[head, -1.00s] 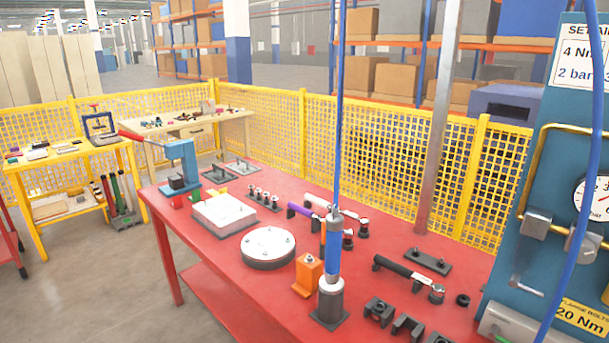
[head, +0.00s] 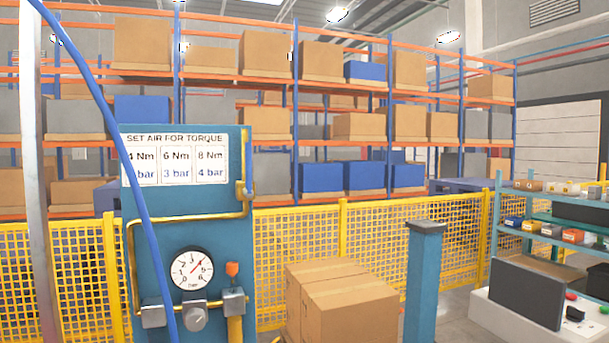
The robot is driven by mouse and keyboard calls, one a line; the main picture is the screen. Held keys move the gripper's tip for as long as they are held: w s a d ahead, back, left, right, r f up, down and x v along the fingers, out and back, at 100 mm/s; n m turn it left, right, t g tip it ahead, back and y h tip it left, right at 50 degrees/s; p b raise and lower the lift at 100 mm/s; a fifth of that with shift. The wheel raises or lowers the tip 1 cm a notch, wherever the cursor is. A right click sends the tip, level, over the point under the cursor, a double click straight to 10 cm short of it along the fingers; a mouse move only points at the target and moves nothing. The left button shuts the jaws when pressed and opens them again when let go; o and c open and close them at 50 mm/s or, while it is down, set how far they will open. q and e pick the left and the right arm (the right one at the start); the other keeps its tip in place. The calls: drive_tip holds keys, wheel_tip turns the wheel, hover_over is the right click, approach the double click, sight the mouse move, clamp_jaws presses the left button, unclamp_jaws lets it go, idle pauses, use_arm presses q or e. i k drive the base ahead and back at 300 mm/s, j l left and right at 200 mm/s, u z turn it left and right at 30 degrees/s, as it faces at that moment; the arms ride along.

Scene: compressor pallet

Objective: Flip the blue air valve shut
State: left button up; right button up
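A blue air panel (head: 185,235) stands at the left of the head view. It carries a round pressure gauge (head: 191,269) with a red needle pointing to the upper right. Below the gauge is a row of grey fittings with a round grey knob (head: 195,316) in the middle. A small orange-red part (head: 232,269) stands on the right-hand fitting (head: 234,301). I cannot make out a blue valve handle; the panel's lower part is cut off by the bottom edge. Neither of my grippers is in view.
A blue hose (head: 118,150) hangs across the panel's front left. A torque and air chart (head: 175,159) is on the panel top. Cardboard boxes (head: 350,308), a blue post (head: 424,285) and a shelf of parts (head: 548,235) stand to the right. Yellow fencing (head: 385,232) runs behind.

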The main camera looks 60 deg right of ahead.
sight(247, 192)
drive_tip(key=z, duration=1.45)
drive_tip(key=j+z, duration=0.3)
drive_tip(key=z, duration=0.15)
drive_tip(key=j+z, duration=0.3)
drive_tip(key=z, duration=0.2)
